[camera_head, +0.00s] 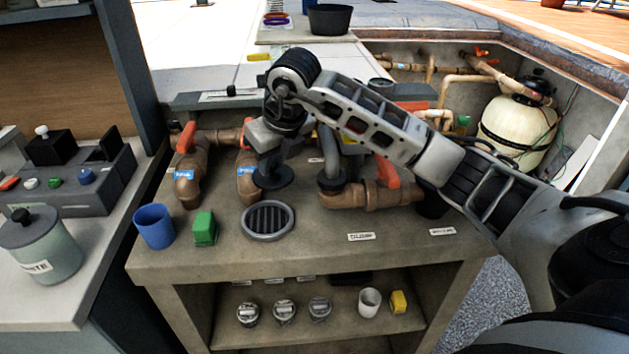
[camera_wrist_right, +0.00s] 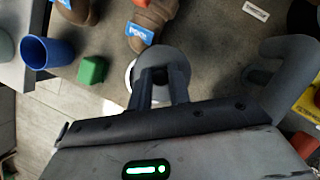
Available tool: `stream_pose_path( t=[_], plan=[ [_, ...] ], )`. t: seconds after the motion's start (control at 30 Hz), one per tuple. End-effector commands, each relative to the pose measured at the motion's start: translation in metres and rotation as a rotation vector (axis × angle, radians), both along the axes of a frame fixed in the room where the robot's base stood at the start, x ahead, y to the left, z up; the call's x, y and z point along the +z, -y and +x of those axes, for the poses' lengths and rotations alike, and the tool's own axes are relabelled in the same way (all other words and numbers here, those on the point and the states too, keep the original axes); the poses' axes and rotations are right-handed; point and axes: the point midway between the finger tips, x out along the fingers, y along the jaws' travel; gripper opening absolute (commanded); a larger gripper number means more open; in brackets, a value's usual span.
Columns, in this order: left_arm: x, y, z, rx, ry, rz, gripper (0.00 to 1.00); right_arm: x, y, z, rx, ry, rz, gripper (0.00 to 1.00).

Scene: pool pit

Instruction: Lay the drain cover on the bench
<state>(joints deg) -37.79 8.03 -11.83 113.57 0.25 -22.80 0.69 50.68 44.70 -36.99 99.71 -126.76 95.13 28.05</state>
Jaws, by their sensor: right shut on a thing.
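The drain cover is most likely the dark round disc (camera_head: 273,181) under my right gripper (camera_head: 269,163). My right gripper is shut on its middle and holds it above the concrete bench (camera_head: 320,250); the fingers hide its centre. In the right wrist view the grey disc (camera_wrist_right: 174,56) sits between the fingertips (camera_wrist_right: 160,76). A round slotted drain grate (camera_head: 268,220) with a pale rim lies on the bench, just nearer than the held disc. In the wrist view the disc covers most of it. My left gripper is not in view.
A blue cup (camera_head: 154,227) and a green block (camera_head: 204,229) stand left of the grate. Brown pipes with red handles (camera_head: 186,138) line the bench's back. The bench's front right is clear. A counter with a lidded jar (camera_head: 40,250) is at the left.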

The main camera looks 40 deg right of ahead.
Motion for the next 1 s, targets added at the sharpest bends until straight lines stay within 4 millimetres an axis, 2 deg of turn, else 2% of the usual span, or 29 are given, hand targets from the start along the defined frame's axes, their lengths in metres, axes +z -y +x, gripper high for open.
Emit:
stream_pose_path(
  t=[0.2, 0.3, 0.4, 0.53, 0.7, 0.8, 1.0],
  plan=[
    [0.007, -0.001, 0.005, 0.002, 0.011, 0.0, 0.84, 0.015, 0.026, 0.014, -0.594, 0.0, 0.002, 0.0],
    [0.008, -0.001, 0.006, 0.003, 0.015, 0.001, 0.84, 0.018, 0.038, 0.018, -0.82, -0.002, 0.002, 0.0],
    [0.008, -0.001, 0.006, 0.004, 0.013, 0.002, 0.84, 0.02, 0.046, 0.019, -0.966, -0.003, 0.003, 0.0],
    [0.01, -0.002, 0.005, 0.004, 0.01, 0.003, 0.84, 0.008, 0.05, 0.019, -1.038, -0.005, 0.001, 0.0],
    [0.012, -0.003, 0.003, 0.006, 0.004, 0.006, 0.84, -0.024, 0.051, 0.019, -1.041, -0.006, 0.0, 0.0],
    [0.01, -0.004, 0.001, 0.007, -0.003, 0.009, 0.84, -0.037, 0.05, 0.019, -1.041, -0.004, 0.002, 0.0],
    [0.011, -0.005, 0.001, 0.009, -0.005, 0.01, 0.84, -0.053, 0.05, 0.019, -1.038, -0.005, 0.002, 0.0]
  ],
)
